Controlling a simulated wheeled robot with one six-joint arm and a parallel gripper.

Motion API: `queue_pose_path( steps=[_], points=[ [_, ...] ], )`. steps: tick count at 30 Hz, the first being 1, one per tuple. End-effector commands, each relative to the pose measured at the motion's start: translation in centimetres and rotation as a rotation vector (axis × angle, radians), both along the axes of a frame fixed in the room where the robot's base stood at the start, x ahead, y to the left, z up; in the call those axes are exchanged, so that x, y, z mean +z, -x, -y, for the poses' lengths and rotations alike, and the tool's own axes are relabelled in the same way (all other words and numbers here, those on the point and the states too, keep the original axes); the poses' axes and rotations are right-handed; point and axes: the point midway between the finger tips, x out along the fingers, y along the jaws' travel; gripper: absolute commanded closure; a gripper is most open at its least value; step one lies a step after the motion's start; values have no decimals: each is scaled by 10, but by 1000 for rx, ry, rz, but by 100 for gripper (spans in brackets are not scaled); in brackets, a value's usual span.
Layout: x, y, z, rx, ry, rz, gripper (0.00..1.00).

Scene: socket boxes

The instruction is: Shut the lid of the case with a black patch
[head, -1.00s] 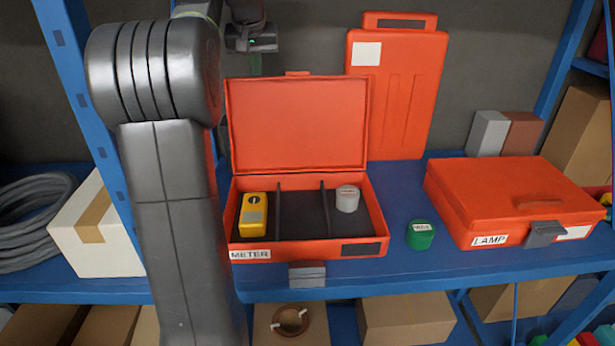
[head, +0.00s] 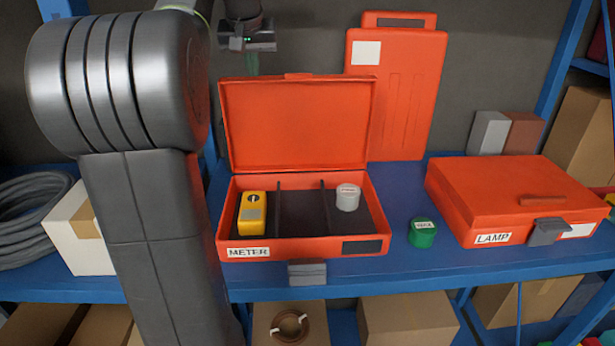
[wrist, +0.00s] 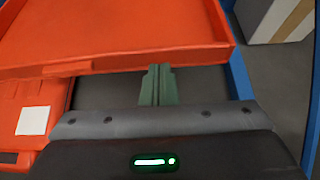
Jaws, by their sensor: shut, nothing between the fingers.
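The orange case with a black patch (head: 362,247) on its front stands open on the blue shelf, also labelled METER. Its lid (head: 297,125) stands up at the back, leaning slightly backward. Inside are a yellow meter (head: 252,213) at left and a grey-white round piece (head: 347,197) at right, with dividers between. My gripper (head: 252,68) is behind the lid, near its upper left, partly hidden by it. In the wrist view its green fingers (wrist: 159,85) are shut and empty, close to the edge of the orange lid (wrist: 120,35); whether they touch it I cannot tell.
A closed orange case labelled LAMP (head: 515,200) sits at right. A green round piece (head: 422,233) stands between the cases. An upright orange case (head: 395,95) leans at the back wall, just right of the lid. A white box (head: 80,235) is at left.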

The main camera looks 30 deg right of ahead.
Motion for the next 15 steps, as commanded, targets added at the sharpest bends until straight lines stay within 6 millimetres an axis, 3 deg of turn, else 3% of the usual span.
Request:
queue_pose_path(
  steps=[1, 15],
  points=[
    [-23, 2, -3, 2, -23, -41, 100],
    [-27, 27, -15, 2, -24, -41, 100]
  ],
)
